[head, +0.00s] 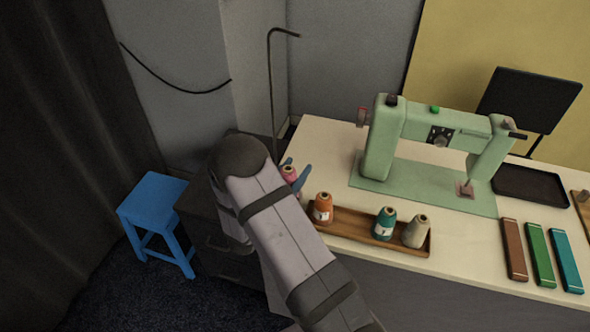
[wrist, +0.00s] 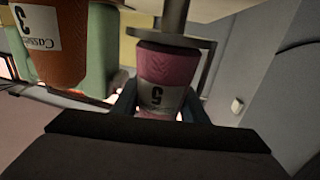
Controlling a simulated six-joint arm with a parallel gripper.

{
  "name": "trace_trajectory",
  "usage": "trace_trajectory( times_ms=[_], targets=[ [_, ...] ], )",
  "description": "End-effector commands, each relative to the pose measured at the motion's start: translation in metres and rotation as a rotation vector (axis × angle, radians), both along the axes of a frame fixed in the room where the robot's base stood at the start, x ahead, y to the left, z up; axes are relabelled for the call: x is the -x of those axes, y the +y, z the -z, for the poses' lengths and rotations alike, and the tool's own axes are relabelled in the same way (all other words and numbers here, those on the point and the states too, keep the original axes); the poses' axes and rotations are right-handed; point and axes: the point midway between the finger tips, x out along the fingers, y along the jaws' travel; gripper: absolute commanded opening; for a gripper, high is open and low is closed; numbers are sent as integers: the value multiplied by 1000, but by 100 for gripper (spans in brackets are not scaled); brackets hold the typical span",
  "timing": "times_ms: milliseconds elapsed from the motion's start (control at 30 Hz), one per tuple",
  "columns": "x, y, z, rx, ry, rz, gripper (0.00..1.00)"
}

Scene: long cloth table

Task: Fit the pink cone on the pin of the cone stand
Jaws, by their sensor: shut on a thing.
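The pink cone (head: 289,173) is between the blue fingers of my gripper (head: 295,172), near the table's far left edge. In the wrist view the pink cone (wrist: 167,68) has a numbered label, and my gripper (wrist: 160,103) is shut on it. That view looks upside down. The cone stand (head: 271,90) shows in the head view as a thin dark rod with a hooked top. In the wrist view, a grey disc and post of the stand (wrist: 174,14) are close against the cone's wide end. I cannot tell whether they touch; the pin is hidden.
A wooden tray (head: 350,222) holds an orange cone (head: 323,208), a teal cone (head: 385,224) and a cream cone (head: 415,231). A green sewing machine (head: 425,125) stands behind it. Three coloured bars lie at the right. A blue stool (head: 155,205) stands at the left.

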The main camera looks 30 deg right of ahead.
Motion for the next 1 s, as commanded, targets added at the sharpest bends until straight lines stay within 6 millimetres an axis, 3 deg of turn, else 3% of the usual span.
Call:
trace_trajectory(
  times_ms=[200,233,300,767,1000],
  targets=[
    [0,0,-1,1,-1,0,13],
    [0,0,-1,1,-1,0,46],
    [0,0,-1,1,-1,0,61],
    [-3,3,-1,-1,-4,-9,61],
    [6,18,0,-2,-5,-14,61]
  ],
)
